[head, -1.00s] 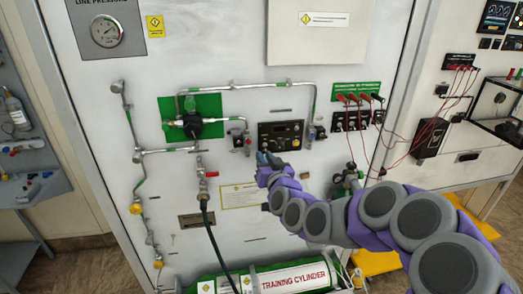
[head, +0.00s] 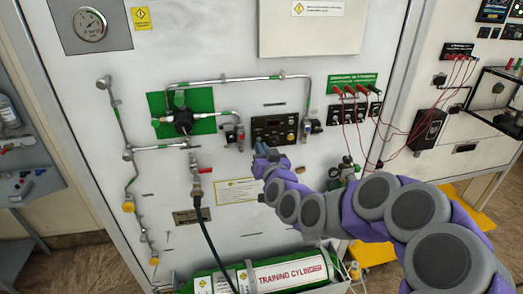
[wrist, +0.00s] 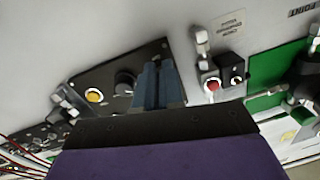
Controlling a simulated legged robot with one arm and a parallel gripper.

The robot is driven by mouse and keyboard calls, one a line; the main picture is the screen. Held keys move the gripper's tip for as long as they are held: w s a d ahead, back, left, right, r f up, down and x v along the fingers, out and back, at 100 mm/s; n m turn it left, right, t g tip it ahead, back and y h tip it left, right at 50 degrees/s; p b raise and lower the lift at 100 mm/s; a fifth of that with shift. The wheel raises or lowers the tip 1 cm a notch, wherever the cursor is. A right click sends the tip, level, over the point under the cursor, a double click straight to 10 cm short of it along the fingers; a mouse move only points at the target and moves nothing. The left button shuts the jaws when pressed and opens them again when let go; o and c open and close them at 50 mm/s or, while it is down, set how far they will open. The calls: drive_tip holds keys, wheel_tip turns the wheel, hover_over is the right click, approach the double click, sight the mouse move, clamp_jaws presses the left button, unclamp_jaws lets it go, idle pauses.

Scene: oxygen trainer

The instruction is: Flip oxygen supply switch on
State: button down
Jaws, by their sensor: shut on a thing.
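The black control panel (head: 275,128) is on the white wall in the head view. It also shows in the wrist view (wrist: 90,82), with a yellow button (wrist: 94,96) and a black knob (wrist: 124,82). My gripper (head: 262,150) is at the panel's lower left corner, and its blue-grey fingers (wrist: 157,84) are close together over the panel's end in the wrist view. They are shut on a small part there, which seems to be the oxygen supply switch. The fingers hide that part, so its position cannot be told.
A black fitting with a red button (wrist: 212,86) is beside the fingers. Metal pipes (head: 230,80) run above the panel. A black hose (head: 212,235) hangs to the left. The green training cylinder (head: 222,281) lies below. Red cables (head: 400,120) hang to the right.

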drive_tip(key=shift+r, duration=0.2)
wheel_tip(320, 180, up, 2)
drive_tip(key=g+h+p, duration=0.1)
drive_tip(key=g+p, duration=0.1)
drive_tip(key=p, duration=0.5)
drive_tip(key=shift+d+g+p, duration=0.1)
drive_tip(key=shift+g+p, duration=0.2)
drive_tip(key=g+p, duration=0.2)
drive_tip(key=p, duration=0.2)
drive_tip(key=r+g+h+p, duration=0.1)
drive_tip(key=g+p, duration=0.1)
drive_tip(key=p, duration=0.2)
drive_tip(key=shift+w+r+m, duration=0.2)
drive_tip(key=shift+m, duration=0.1)
drive_tip(key=shift+w+r+g+h+p, duration=0.15)
drive_tip(key=shift+g+h+p, duration=0.25)
drive_tip(key=shift+g+p, duration=0.9)
drive_tip(key=shift+p, duration=0.3)
